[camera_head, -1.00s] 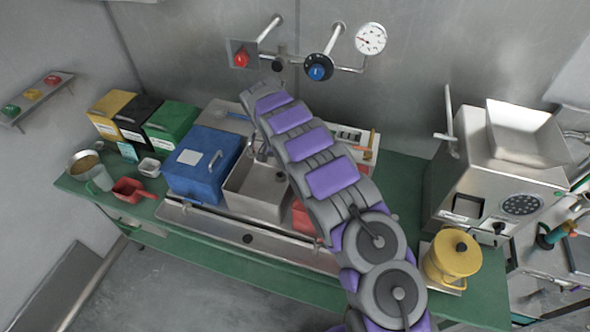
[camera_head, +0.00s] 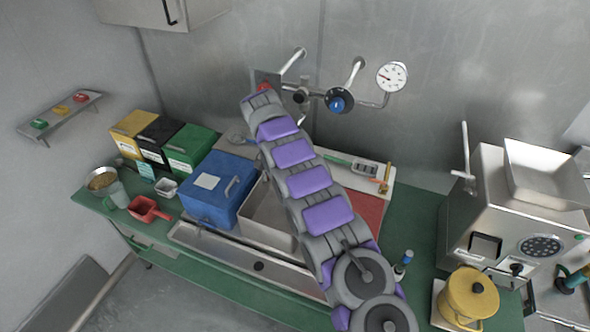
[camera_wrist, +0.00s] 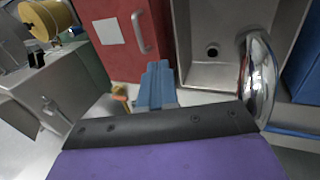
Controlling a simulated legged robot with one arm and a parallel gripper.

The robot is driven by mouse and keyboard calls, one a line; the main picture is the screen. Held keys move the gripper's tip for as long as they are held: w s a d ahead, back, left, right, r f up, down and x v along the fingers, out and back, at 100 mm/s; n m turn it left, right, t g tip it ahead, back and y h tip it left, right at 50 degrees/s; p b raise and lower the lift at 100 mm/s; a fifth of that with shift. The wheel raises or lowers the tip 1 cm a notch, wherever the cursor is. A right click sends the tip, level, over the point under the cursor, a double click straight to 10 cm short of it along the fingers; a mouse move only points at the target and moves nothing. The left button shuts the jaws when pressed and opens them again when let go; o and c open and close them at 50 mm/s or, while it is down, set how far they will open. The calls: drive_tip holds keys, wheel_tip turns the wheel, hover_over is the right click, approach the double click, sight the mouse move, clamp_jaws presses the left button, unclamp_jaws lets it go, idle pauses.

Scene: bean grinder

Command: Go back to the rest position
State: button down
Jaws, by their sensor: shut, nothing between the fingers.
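My gripper (camera_wrist: 157,85) shows in the wrist view as a closed pair of blue-grey fingers, empty, in front of a red box (camera_wrist: 118,45) with a white label and a handle. In the head view the gripper is hidden; my purple and grey arm reaches over the counter (camera_head: 425,230) toward the back wall, its far end overlapping the red wall knob (camera_head: 264,87).
A steel sink (camera_wrist: 212,75) and a chrome tap (camera_wrist: 259,80) are close to the right of the gripper. A blue box (camera_head: 207,190), a grinder (camera_head: 490,215) and a yellow canister (camera_head: 468,298) stand on the counter.

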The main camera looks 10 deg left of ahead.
drive_tip(key=s+d+r+b, duration=0.2)
drive_tip(key=s+d+r, duration=0.25)
drive_tip(key=d, duration=0.25)
drive_tip(key=s+d+r+n+y+b, duration=0.1)
drive_tip(key=s+d+r+b, duration=0.15)
drive_tip(key=s+d, duration=0.35)
drive_tip(key=s+d+r+b, duration=0.2)
drive_tip(key=s+d+r, duration=0.15)
drive_tip(key=d, duration=0.35)
drive_tip(key=s+d+f+y+b, duration=0.1)
drive_tip(key=s+f+b, duration=0.1)
drive_tip(key=s, duration=0.9)
drive_tip(key=s+d+f+n+y+b, duration=0.1)
drive_tip(key=s+f, duration=0.3)
drive_tip(key=s, duration=0.7)
drive_tip(key=s+d+f+n+y+b, duration=0.1)
drive_tip(key=s+d+f+b, duration=0.2)
drive_tip(key=s, duration=0.8)
drive_tip(key=shift+s+g, duration=0.2)
drive_tip(key=shift+g, duration=0.1)
drive_tip(key=shift+a, duration=0.2)
